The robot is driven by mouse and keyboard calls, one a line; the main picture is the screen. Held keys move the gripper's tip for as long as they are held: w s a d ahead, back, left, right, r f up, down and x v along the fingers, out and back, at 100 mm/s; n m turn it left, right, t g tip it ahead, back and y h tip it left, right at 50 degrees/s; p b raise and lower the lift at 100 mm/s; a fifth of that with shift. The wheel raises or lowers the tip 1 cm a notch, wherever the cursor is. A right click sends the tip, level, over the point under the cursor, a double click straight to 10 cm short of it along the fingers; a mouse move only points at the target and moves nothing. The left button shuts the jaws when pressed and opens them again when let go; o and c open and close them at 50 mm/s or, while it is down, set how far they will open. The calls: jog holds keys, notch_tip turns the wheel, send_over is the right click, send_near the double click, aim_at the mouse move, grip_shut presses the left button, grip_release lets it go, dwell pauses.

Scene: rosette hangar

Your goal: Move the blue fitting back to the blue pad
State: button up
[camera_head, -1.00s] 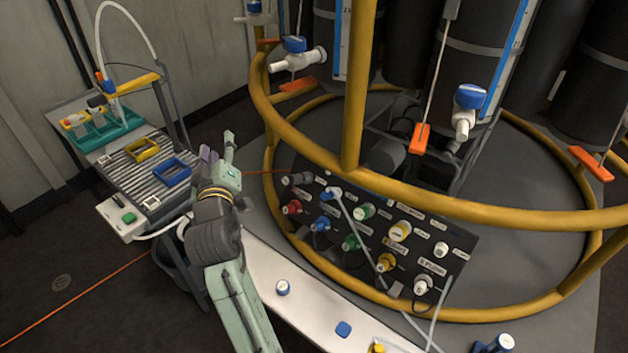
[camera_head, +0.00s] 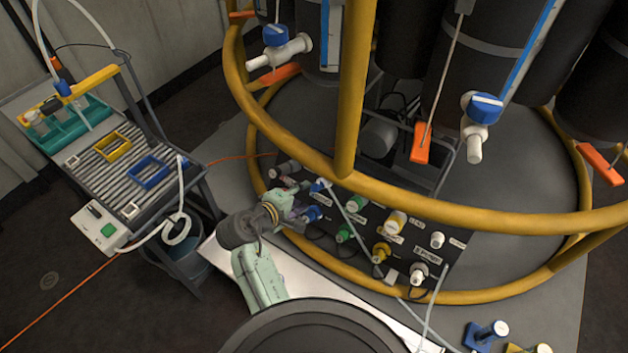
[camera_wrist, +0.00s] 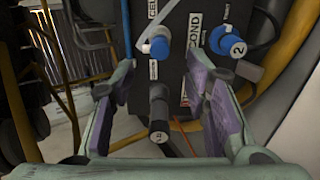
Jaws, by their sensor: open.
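My gripper (camera_head: 297,204) is open at the left end of the dark fitting panel. In the wrist view its purple-lined fingers (camera_wrist: 165,88) are apart with nothing held between them. A blue fitting marked 2 (camera_wrist: 228,42) shows just beyond the right finger, apart from it. Another blue fitting with a white end (camera_wrist: 155,47) is farther up, between the fingers in the picture. Two blue fittings also show on the panel in the head view, one upper (camera_head: 318,186) and one beside my gripper (camera_head: 312,213). No blue pad is visible on the white bench (camera_head: 335,287), largely hidden by my arm.
The panel (camera_head: 455,240) also carries green, yellow and white fittings. A black fitting (camera_wrist: 158,130) stands low between the fingers in the wrist view. A yellow rail (camera_head: 420,202) passes above the panel. A ribbed cart (camera_head: 112,180) stands left. A blue block (camera_head: 480,336) is at bottom right.

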aim_at(314, 188)
jog(key=shift+b+x, duration=1.85)
jog(key=shift+x, duration=2.6)
jog(key=shift+r+p, duration=0.1)
jog(key=shift+p, duration=0.65)
jog(key=shift+c, duration=0.3)
grip_shut()
jog(key=shift+a+r, duration=0.1)
jog(key=shift+p+v, duration=2.3)
jog(key=shift+v, duration=0.6)
